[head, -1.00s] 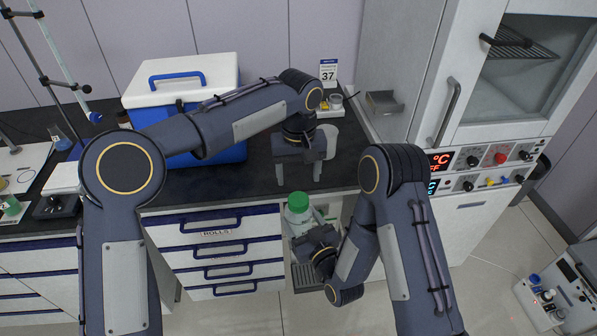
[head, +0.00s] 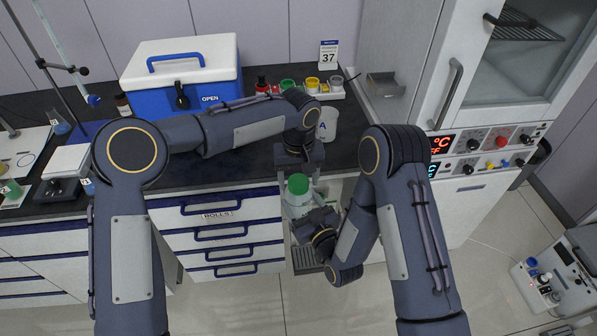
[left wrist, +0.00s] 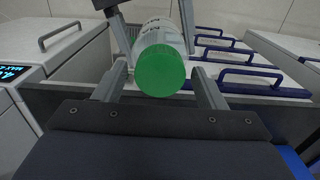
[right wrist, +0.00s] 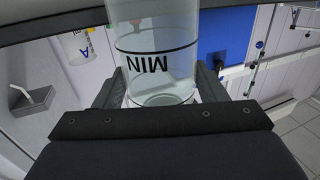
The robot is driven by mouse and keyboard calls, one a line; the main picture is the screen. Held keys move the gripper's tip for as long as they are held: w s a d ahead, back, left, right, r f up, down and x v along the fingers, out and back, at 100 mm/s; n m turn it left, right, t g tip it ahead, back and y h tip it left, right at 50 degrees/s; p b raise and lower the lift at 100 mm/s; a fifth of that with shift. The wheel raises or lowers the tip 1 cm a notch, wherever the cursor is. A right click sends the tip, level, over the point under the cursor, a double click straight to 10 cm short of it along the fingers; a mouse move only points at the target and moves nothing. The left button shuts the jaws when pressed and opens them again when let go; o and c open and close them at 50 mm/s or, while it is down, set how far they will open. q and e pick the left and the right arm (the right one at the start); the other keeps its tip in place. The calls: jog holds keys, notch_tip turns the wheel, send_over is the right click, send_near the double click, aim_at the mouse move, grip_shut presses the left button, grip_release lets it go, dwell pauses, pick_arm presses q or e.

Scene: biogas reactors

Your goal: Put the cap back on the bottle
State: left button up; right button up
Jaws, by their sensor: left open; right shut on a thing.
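The clear bottle (head: 297,210) stands upright in front of the counter, with the green cap (head: 299,184) at its top. My right gripper (head: 308,213) is shut on the bottle's body. The right wrist view shows the bottle (right wrist: 152,50) between the fingers, with its MIN marking upside down in the picture. My left gripper (head: 298,176) is open just above the bottle. In the left wrist view the green cap (left wrist: 161,70) lies between the spread fingers, with gaps at its sides. I cannot tell how tightly the cap sits.
A drawer unit (head: 222,232) stands left of the bottle. The dark counter (head: 225,170) behind holds a blue and white cooler box (head: 180,75), a beaker (head: 327,125) and a tray of colored-lid jars (head: 335,92). A cabinet with dials (head: 480,150) stands at right.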

pick_arm(q)
jog(key=c, duration=1)
jog(key=m, duration=0.3)
jog(key=shift+m, duration=0.4)
jog(key=m, duration=0.4)
jog(key=shift+m, duration=0.4)
jog(key=m, duration=0.6)
jog(key=o, duration=1.2)
jog(key=shift+c, duration=0.2)
jog(key=shift+r, duration=0.1)
notch_tip(320, 180, up, 12)
